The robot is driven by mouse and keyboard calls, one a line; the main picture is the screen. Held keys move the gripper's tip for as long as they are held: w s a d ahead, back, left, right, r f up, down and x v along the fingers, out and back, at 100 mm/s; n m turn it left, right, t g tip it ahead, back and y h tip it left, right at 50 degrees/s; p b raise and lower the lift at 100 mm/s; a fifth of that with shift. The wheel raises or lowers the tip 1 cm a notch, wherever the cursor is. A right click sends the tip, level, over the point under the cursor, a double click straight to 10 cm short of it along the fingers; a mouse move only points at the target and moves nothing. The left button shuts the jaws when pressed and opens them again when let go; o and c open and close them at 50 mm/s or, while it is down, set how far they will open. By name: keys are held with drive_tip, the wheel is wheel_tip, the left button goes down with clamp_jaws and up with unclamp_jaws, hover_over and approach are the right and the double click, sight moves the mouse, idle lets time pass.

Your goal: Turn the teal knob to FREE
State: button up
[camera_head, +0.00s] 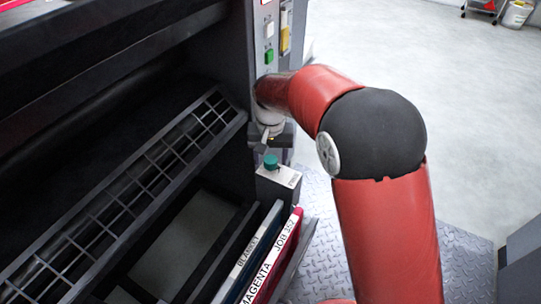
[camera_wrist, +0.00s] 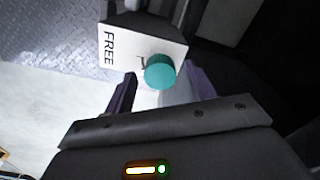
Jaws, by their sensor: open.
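The teal knob (camera_head: 271,161) stands on the pale top plate of a small dark box (camera_head: 265,188). In the wrist view the teal knob (camera_wrist: 160,71) shows as a round cap on the white plate (camera_wrist: 122,45), with FREE printed to its left. Part of another mark beside the knob is hidden. My gripper (camera_head: 266,143) is just above the knob in the head view, its fingers hard to make out. In the wrist view my gripper (camera_wrist: 161,76) is open, with one dark finger on each side of the knob and nothing held.
Dark machine frames and a slatted grid (camera_head: 130,190) fill the left. A panel with a green button (camera_head: 269,56) stands behind my wrist. Labelled upright plates (camera_head: 262,275) stand below the knob box. The floor (camera_head: 465,130) at right is open.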

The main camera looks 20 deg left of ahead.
drive_tip(key=shift+c, duration=0.5)
drive_tip(key=c, duration=0.9)
drive_tip(key=shift+r, duration=0.1)
drive_tip(key=m+p, duration=0.1)
drive_tip(key=m, duration=0.2)
drive_tip(key=shift+p, duration=0.35)
drive_tip(key=shift+m+p, duration=0.65)
drive_tip(key=shift+m, duration=1.45)
drive_tip(key=o, duration=1)
